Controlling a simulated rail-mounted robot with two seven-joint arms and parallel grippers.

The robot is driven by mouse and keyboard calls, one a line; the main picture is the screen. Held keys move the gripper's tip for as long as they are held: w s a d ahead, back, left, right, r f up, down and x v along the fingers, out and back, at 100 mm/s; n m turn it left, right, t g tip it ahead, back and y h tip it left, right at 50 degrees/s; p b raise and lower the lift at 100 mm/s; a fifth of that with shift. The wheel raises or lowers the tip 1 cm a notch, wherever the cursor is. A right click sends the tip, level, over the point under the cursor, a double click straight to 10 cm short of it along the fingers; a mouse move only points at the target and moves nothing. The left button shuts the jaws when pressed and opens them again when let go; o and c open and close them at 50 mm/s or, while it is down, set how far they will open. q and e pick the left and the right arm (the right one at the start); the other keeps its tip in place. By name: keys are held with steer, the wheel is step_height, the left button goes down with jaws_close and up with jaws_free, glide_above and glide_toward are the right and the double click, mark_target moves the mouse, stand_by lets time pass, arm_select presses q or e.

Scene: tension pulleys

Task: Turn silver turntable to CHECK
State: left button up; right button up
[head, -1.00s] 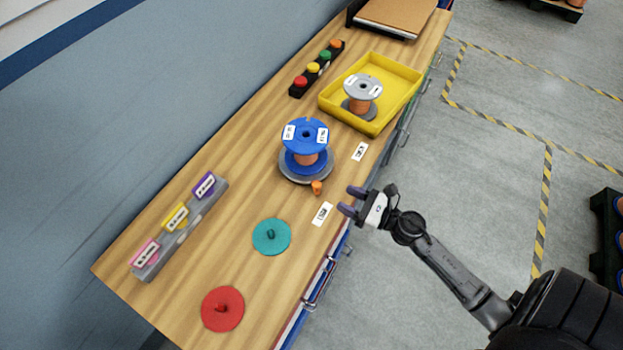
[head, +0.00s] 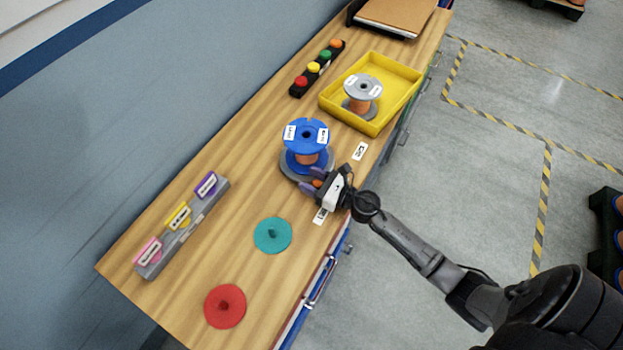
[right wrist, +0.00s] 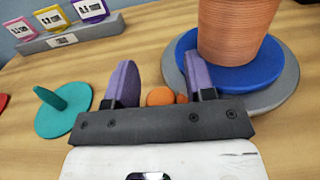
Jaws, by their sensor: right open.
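The silver turntable (head: 285,170) is a grey disc on the workbench, and it also shows in the right wrist view (right wrist: 288,82). A blue spool (head: 306,136) wound with copper-coloured wire stands on it. A small orange knob (right wrist: 162,97) sits at the turntable's near edge. My right gripper (right wrist: 160,75) is open, with its two purple fingers on either side of the knob and visible gaps. In the head view the right gripper (head: 312,182) partly hides the knob and turntable edge. White labels lie at the bench front (head: 360,151) and (head: 321,215); their text is unreadable. My left gripper is not in view.
A yellow tray (head: 374,125) with a grey spool (head: 362,88) stands behind. A button strip (head: 316,69) lies farther left. A teal disc (head: 272,235), a red disc (head: 225,306) and a grey card holder (head: 182,235) are in front. Bare wood lies left of the turntable.

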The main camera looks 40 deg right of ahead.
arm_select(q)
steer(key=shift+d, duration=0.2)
arm_select(e)
jaws_close()
stand_by(0.4)
